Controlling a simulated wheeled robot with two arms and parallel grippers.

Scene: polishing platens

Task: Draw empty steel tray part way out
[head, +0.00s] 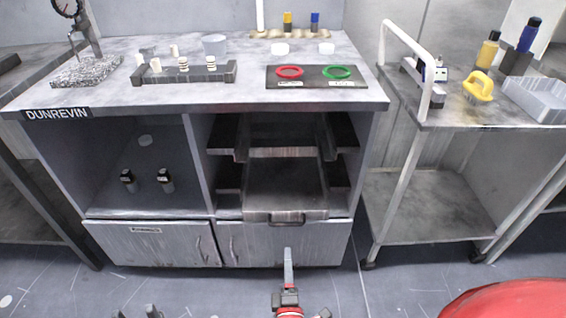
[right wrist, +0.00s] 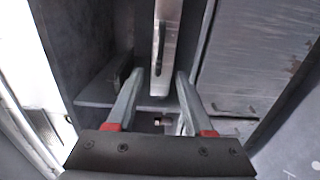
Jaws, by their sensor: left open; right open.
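The steel tray (head: 285,180) sits on the lower runners in the bench's right-hand bay, its floor bare, with a handle (head: 300,218) at its front. My right gripper (head: 288,252) is in front of and below that handle, apart from it. In the right wrist view its two fingers (right wrist: 158,85) are open, with a pale slotted metal bar (right wrist: 165,50) ahead, between their lines; I cannot tell whether it is the tray's front. My left gripper (head: 137,311) is open and empty at the bottom edge of the head view, only its fingertips showing.
Another tray (head: 280,152) sits above in the same bay. Cabinet doors (head: 150,243) lie below. The left bay holds two small dark bottles (head: 128,181). A cart (head: 430,210) stands to the right, and a red rounded object (head: 510,300) is at the lower right.

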